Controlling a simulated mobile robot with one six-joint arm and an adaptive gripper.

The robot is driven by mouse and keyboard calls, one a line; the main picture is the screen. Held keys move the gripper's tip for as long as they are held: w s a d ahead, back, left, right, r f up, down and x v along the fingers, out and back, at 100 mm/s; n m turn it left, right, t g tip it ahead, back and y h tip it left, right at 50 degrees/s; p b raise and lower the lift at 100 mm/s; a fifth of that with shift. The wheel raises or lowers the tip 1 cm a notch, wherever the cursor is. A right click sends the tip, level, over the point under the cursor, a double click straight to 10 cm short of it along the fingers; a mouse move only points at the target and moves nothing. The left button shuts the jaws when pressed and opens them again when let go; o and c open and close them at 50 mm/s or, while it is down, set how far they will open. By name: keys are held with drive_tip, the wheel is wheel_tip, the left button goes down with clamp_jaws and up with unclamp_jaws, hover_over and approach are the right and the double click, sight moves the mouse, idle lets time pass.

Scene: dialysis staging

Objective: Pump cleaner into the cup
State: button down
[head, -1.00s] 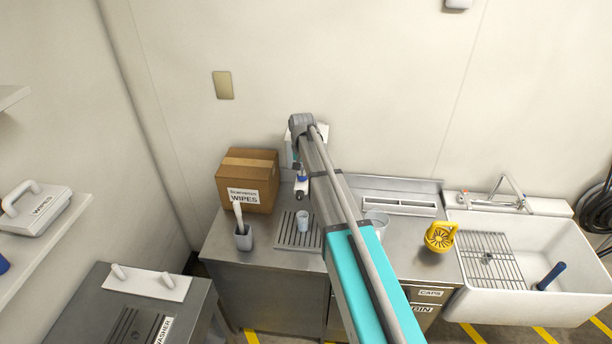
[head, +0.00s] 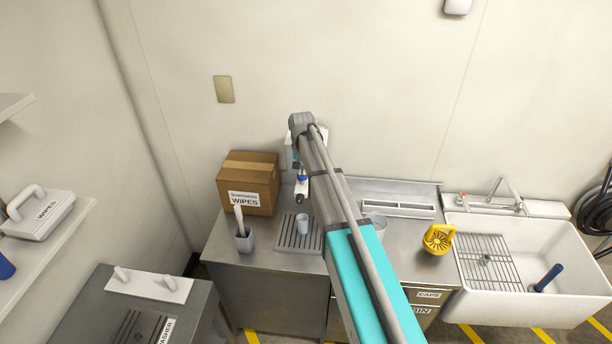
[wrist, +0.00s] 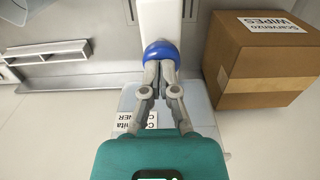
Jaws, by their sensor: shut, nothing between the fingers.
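In the wrist view, my gripper (wrist: 161,66) has its two grey fingers together, with the tips at the rounded blue pump top (wrist: 161,50). I cannot tell whether they press on it. A pale cleaner bottle with a partly hidden label (wrist: 140,121) shows behind the fingers. In the head view, the blue pump part (head: 302,178) shows just left of my arm, and my arm hides most of the bottle. The small light cup (head: 302,222) stands upright on the drain grate (head: 286,240), in front of the pump. Its contents are too small to tell.
A cardboard wipes box (head: 248,183) stands left of the pump, and also shows in the wrist view (wrist: 262,58). A grey holder with a brush (head: 244,240) is left of the grate. A yellow object (head: 438,239) and the sink (head: 520,240) are to the right.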

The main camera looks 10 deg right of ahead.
drive_tip(key=shift+r+p, duration=0.95)
drive_tip(key=shift+r, duration=0.2)
drive_tip(key=shift+f+b, duration=2.3)
idle(0.8)
drive_tip(key=shift+r, duration=0.1)
idle(0.3)
drive_tip(key=shift+r+p, duration=2.2)
drive_tip(key=shift+p, duration=0.1)
drive_tip(key=shift+f+b, duration=0.75)
idle(0.3)
